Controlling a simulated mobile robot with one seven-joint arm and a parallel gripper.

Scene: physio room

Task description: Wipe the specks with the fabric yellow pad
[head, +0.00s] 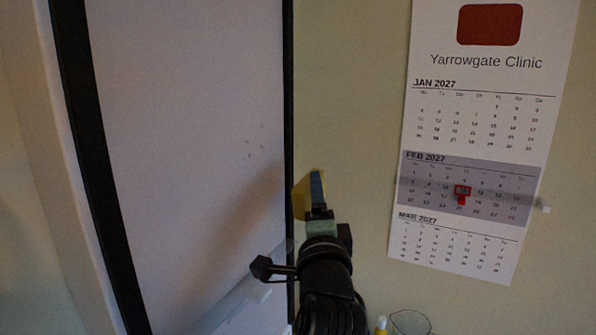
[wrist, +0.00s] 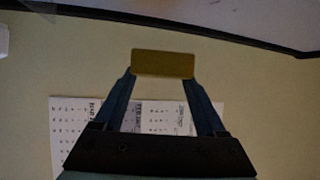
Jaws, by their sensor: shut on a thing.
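The yellow pad (head: 302,198) is in my gripper, in front of the wall just right of the whiteboard's black right edge. In the wrist view the pad (wrist: 163,64) sits between the two fingertips, and my gripper (wrist: 162,76) is shut on it. In the head view my gripper (head: 317,195) hides part of the pad. A few faint dark specks (head: 250,148) show on the whiteboard (head: 190,120), up and left of the pad. The pad is apart from them. I cannot make out the specks in the wrist view.
A wall calendar (head: 475,120) with a red date marker (head: 462,191) hangs to the right. A whitish tray or ledge (head: 240,300) runs along the whiteboard's lower part. A clear glass container (head: 410,322) and a small yellow-topped item (head: 381,325) stand at the bottom.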

